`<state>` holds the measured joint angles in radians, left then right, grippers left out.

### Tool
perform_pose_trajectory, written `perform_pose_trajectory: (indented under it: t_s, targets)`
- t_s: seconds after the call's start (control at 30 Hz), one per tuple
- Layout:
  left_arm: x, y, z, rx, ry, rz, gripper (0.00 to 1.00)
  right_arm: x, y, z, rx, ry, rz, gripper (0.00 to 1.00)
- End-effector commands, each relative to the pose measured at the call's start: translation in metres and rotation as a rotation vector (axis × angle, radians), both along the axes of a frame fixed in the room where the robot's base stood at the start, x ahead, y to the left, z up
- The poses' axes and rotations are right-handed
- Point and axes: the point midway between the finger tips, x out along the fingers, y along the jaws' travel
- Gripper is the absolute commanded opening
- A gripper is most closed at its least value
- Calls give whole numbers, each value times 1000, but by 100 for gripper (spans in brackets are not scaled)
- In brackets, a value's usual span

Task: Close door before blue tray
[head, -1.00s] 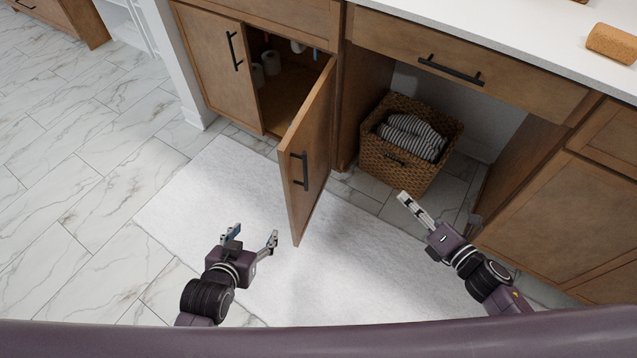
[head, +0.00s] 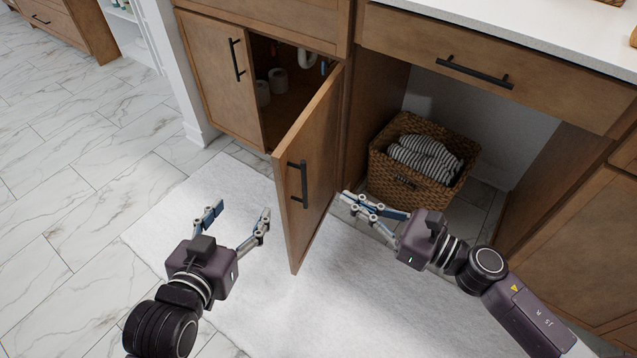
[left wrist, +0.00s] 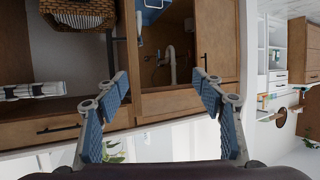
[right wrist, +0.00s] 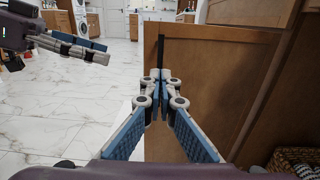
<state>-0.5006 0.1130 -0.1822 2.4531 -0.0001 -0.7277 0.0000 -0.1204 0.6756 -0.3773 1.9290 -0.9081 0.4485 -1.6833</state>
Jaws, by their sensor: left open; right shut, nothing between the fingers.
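The wooden cabinet door (head: 313,165) stands open, swung out toward me, with a black handle (head: 297,185) near its free edge. In the right wrist view the door panel (right wrist: 215,75) stands ahead. My right gripper (head: 345,203) is shut and empty, close to the door's handle side; contact is unclear. My left gripper (head: 238,214) is open and empty, left of the door's free edge and over the mat. A blue object (left wrist: 152,14), possibly the blue tray, shows partly inside the cabinet in the left wrist view.
White paper rolls (head: 278,80) stand inside the cabinet. A wicker basket (head: 385,178) with striped towels sits in the open bay right of the door. A white mat (head: 225,185) covers the floor. The marble floor (head: 70,190) to the left is clear.

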Motion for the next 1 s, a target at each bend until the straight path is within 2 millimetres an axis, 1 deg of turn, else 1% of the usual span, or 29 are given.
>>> perform_pose_trajectory:
  t_s: [0.03,0.2,0.3,0.43,0.6,1.0]
  targets:
    - [-1,1,-2,3,13,1,62,7,8,2,0,-3,0,0]
    - [-7,3,-12,14,60,3,62,25,34,2,1,-3,0,0]
    - [-10,4,-17,18,81,5,62,34,47,1,2,-1,0,0]
    - [-12,5,-21,22,101,5,62,42,59,0,1,0,-1,0]
    - [-13,5,-23,25,110,6,62,47,66,0,1,2,-2,0]
    - [-13,6,-23,26,112,8,62,47,68,0,2,2,-3,0]
